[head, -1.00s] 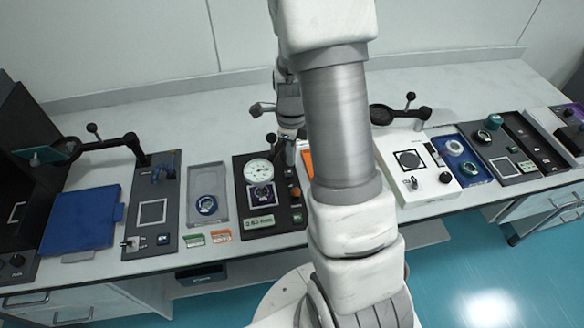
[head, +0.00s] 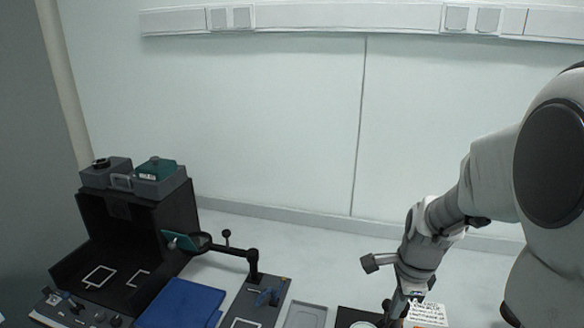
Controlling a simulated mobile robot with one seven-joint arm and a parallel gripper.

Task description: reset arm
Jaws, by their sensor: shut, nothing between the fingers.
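My arm comes in from the right edge and bends down toward the bench. My gripper (head: 394,314) points down at the bottom of the head view, right of the middle. It is shut with nothing seen in it. The gripper is over or close to a dark panel (head: 350,314), of which only the top edge shows. I cannot tell whether the tips touch anything, as the frame's lower edge cuts this area off.
A black booth (head: 110,225) with grey boxes (head: 150,178) on top stands at the left. A blue case (head: 182,303), a black jointed arm (head: 235,250) and a grey tray (head: 305,315) are left of my gripper. A printed card (head: 428,313) is right of it.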

